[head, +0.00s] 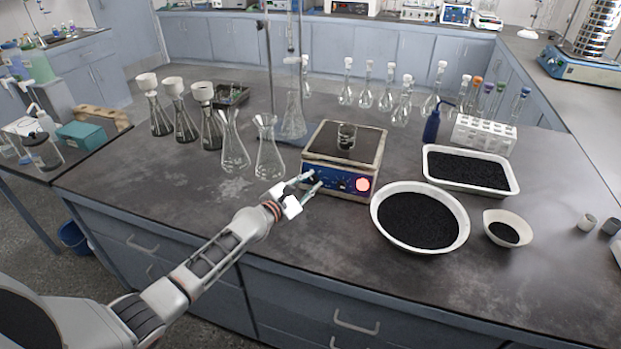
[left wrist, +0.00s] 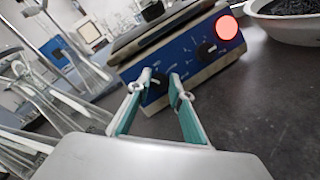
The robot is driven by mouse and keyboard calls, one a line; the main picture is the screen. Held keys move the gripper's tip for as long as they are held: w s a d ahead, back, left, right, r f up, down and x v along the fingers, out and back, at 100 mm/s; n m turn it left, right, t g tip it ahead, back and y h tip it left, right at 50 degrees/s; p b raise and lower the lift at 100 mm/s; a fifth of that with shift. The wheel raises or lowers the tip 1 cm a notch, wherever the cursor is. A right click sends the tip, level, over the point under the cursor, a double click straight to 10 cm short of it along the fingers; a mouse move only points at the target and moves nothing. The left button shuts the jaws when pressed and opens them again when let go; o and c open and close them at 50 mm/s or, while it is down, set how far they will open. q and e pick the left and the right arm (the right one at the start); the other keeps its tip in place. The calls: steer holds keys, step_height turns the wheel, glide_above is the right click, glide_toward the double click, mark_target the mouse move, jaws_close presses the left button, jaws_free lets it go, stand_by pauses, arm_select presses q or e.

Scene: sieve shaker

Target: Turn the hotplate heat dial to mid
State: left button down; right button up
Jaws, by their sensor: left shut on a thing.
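A second dark dial (left wrist: 207,50) sits to the right, clear of the fingers. I cannot read which dial is for heat. My right gripper is not in view.
A red round light (head: 362,184) glows on the panel. Flasks (head: 235,150) stand close on the left. A white bowl of black grains (head: 420,216) and a white tray (head: 515,187) are on the right. The bench front is clear.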

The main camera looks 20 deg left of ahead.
arm_select(q)
steer(key=shift+a+r+m, duration=0.1)
steer(key=shift+m, duration=0.5)
steer(key=shift+m+g+h+p, duration=0.3)
steer(key=shift+m+g+p, duration=0.3)
steer(key=shift+m, duration=0.5)
steer(key=shift+m+g, duration=0.3)
steer(key=shift+m, duration=0.6)
steer(key=m+g, duration=0.1)
steer(key=m, duration=0.1)
steer(key=shift+m, duration=0.4)
steer(key=m+g, duration=0.1)
steer(key=m, duration=0.3)
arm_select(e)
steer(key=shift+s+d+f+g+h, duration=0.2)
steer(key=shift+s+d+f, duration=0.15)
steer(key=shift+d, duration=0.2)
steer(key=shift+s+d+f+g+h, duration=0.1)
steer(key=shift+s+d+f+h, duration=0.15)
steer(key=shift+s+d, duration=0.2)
arm_select(q)
steer(key=shift+m+g, duration=0.3)
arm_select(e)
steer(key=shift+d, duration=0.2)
